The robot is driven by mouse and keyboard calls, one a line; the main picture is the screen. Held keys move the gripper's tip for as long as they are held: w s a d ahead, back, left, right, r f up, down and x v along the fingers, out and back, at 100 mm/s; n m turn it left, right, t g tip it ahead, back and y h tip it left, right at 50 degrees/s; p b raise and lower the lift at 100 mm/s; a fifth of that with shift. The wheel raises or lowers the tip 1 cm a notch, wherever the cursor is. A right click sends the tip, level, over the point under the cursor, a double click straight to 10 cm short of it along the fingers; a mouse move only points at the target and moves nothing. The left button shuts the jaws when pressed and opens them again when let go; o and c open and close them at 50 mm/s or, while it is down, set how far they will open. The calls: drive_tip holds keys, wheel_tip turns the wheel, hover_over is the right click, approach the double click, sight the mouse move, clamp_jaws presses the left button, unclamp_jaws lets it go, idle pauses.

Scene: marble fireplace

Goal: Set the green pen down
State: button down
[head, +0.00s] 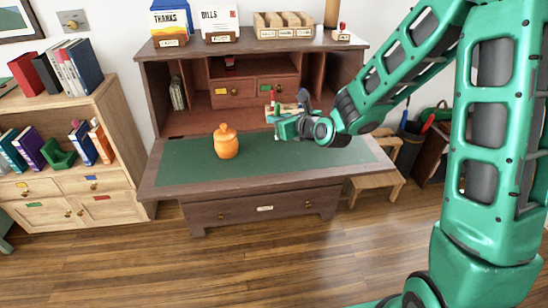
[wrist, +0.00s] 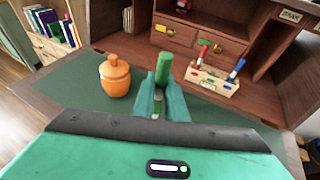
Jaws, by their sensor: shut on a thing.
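The green pen (wrist: 163,68) stands upright between the fingers of my gripper (wrist: 162,100) in the wrist view. My gripper is shut on it, and its lower part is partly hidden by the fingers. In the head view my gripper (head: 280,124) is over the green writing surface (head: 190,165) of the desk, to the right of the orange lidded jar (head: 227,142). The jar also shows in the wrist view (wrist: 115,78), left of the pen. I cannot tell how far the pen's lower end is from the desk.
A wooden pen tray (wrist: 212,83) with a red and a blue pen stands right of and behind my gripper. Small drawers (head: 233,92) and cubbyholes line the desk's back. The desk's left and front surface is bare. A bookcase (head: 90,150) stands at left.

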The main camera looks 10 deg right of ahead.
drive_tip(key=shift+w+d+f, duration=0.1)
drive_tip(key=shift+d+f, duration=0.15)
drive_tip(key=shift+d, duration=0.1)
drive_tip(key=shift+w+d+f, duration=0.95)
drive_tip(key=shift+d+f, duration=0.55)
drive_tip(key=shift+f, duration=0.25)
drive_tip(key=shift+w+d+f, duration=0.9)
drive_tip(key=shift+d+f, duration=0.65)
drive_tip(key=shift+f, duration=0.15)
drive_tip(key=shift+w+d+f, duration=0.95)
drive_tip(key=shift+d+f, duration=0.55)
drive_tip(key=shift+f, duration=0.25)
drive_tip(key=shift+f, duration=0.1)
drive_tip(key=c, duration=1.8)
unclamp_jaws()
drive_tip(key=shift+o, duration=0.2)
